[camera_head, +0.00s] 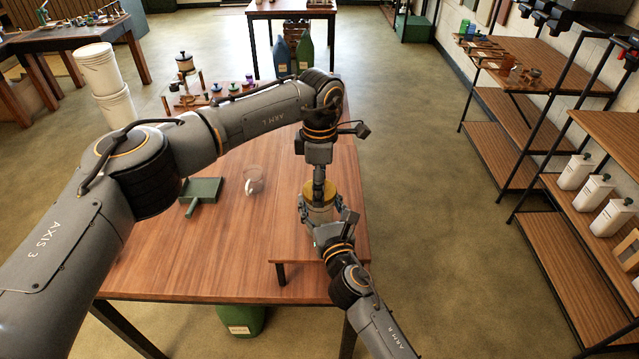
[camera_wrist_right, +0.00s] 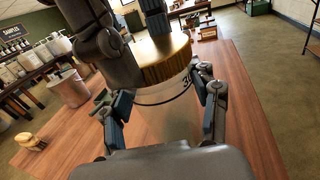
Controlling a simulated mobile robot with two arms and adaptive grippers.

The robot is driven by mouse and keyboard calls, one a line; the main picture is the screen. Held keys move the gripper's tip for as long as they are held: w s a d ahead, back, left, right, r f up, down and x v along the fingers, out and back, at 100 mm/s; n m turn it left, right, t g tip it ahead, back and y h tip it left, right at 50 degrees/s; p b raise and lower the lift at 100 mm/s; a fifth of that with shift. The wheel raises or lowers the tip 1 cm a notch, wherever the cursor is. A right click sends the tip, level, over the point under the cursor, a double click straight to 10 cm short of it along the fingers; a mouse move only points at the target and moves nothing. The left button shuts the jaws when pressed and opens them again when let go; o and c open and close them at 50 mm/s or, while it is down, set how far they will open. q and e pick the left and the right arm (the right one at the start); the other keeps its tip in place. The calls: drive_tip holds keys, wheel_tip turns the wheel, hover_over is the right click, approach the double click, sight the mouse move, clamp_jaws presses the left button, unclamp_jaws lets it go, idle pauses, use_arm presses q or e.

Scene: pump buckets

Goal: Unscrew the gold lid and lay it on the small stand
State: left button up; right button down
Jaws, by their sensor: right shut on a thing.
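In the right wrist view the lid (camera_wrist_right: 162,60) looks level on the jar (camera_wrist_right: 170,118). My right gripper (camera_wrist_right: 163,118) is shut on the jar below the lid, one finger on each side. My left gripper (camera_head: 319,186) points down at the lid from above. Its fingers are close to the lid, but I cannot tell if they grip it.
A rack with several coloured knobs (camera_head: 215,98) is farther back. My left arm crosses above the table.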

use_arm(q)
drive_tip(key=n, duration=0.8)
drive_tip(key=shift+n, duration=0.3)
drive_tip(key=n, duration=1.2)
drive_tip(key=shift+n, duration=0.3)
drive_tip(key=n, duration=1)
drive_tip(key=shift+n, duration=0.4)
drive_tip(key=shift+r, duration=0.25)
